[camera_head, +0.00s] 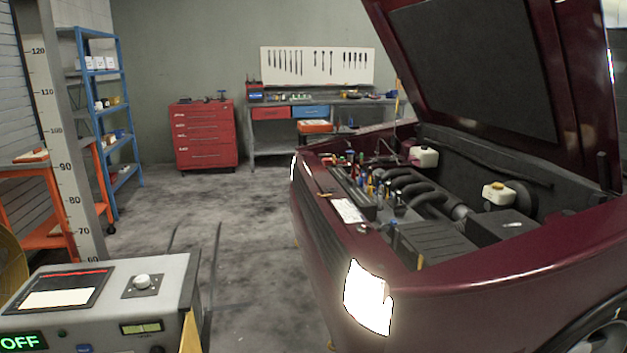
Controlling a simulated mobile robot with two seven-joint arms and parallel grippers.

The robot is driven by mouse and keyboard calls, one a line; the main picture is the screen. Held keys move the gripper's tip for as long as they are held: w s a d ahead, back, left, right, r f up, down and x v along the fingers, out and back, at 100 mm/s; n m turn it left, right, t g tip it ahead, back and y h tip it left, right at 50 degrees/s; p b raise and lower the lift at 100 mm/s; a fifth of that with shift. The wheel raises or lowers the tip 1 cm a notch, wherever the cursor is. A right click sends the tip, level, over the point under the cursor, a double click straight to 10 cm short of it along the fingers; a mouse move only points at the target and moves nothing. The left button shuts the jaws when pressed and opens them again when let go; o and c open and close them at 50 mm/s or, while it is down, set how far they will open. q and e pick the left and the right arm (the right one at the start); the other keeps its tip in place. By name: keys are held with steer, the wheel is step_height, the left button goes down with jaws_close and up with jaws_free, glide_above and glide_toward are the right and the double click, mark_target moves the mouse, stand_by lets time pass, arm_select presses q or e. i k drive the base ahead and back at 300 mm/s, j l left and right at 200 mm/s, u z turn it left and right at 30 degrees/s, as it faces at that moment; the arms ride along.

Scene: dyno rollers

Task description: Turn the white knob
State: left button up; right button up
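The white knob (142,282) sits on a dark square plate on top of a grey control box (172,271) at the lower left. The box also has a dark panel with a white label, and a green lit "OFF" display (22,342) on its front. Neither of my grippers shows in the head view, so nothing is seen touching the knob.
A dark red car (490,257) with its hood raised fills the right side. A floor gap (250,260) lies between it and the box. A post with a number scale (66,140), blue shelves (101,120), a red tool cabinet (205,135) and a workbench (345,101) stand behind.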

mark_target(141, 281)
steer(key=u, duration=1.3)
